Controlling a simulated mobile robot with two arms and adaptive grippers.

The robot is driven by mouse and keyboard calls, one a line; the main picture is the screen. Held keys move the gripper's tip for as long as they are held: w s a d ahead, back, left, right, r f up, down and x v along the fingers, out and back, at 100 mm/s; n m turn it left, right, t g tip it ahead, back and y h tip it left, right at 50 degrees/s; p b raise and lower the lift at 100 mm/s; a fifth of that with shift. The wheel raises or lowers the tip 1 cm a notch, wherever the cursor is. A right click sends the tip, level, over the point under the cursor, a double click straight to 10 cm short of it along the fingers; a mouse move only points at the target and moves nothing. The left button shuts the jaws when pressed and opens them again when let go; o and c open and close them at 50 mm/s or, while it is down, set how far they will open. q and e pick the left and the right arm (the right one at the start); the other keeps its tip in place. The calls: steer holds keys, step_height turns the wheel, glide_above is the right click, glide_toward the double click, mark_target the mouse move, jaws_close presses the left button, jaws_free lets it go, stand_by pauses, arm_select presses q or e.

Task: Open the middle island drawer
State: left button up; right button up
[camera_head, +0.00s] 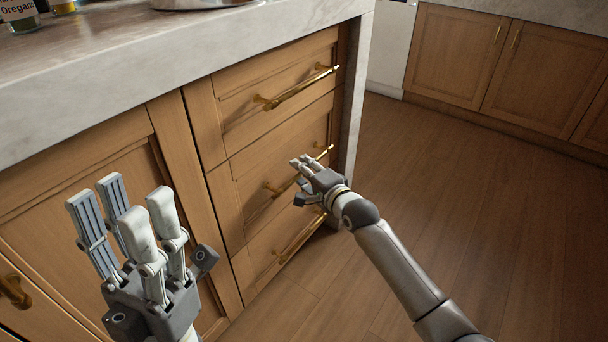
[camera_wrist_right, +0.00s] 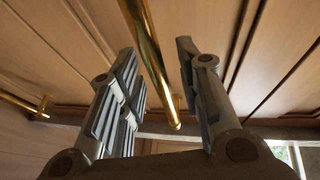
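The middle drawer (camera_head: 258,168) of the wooden island is flush with the drawers above and below it. Its brass bar handle (camera_head: 274,189) is partly hidden behind my right gripper (camera_head: 307,170). In the right wrist view, the handle (camera_wrist_right: 149,58) runs between the spread fingers of my right gripper (camera_wrist_right: 160,95), with a gap visible on both sides. The right gripper is open. My left gripper (camera_head: 122,208) is open and empty, its fingers pointing up in front of the island's left cabinet door.
The top drawer handle (camera_head: 297,88) and bottom drawer handle (camera_head: 300,240) lie above and below. The stone countertop (camera_head: 200,55) overhangs the drawers, with jars (camera_head: 20,14) at its far left. The wooden floor (camera_head: 480,210) to the right is clear.

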jaws_close()
stand_by(0.5)
